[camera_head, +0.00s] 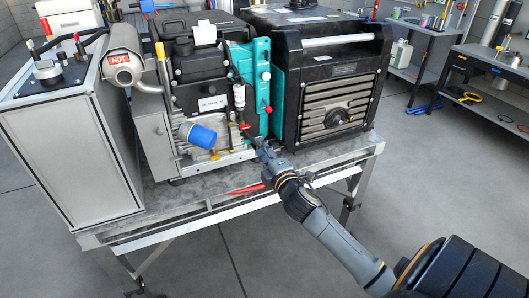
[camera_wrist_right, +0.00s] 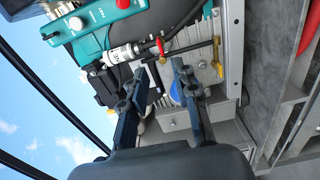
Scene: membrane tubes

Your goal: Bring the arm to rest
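My right arm (camera_head: 335,237) reaches in from the lower right of the head view. Its gripper (camera_head: 258,143) is at the front of the machine on the metal table, between the engine and the black generator-like unit. In the right wrist view its two dark fingers (camera_wrist_right: 159,76) stand apart with nothing held between them. A red-handled valve with a white fitting (camera_wrist_right: 122,53) lies just beyond the fingertips; I cannot tell whether they touch it. My left gripper is not in view.
The engine's blue cylinder (camera_head: 202,136) sticks out left of the gripper. The black unit (camera_head: 335,85) stands close on its right. A red object (camera_head: 247,189) lies at the table's front edge (camera_head: 205,211). The floor (camera_head: 240,262) in front is clear. Workbenches (camera_head: 480,90) stand at the right.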

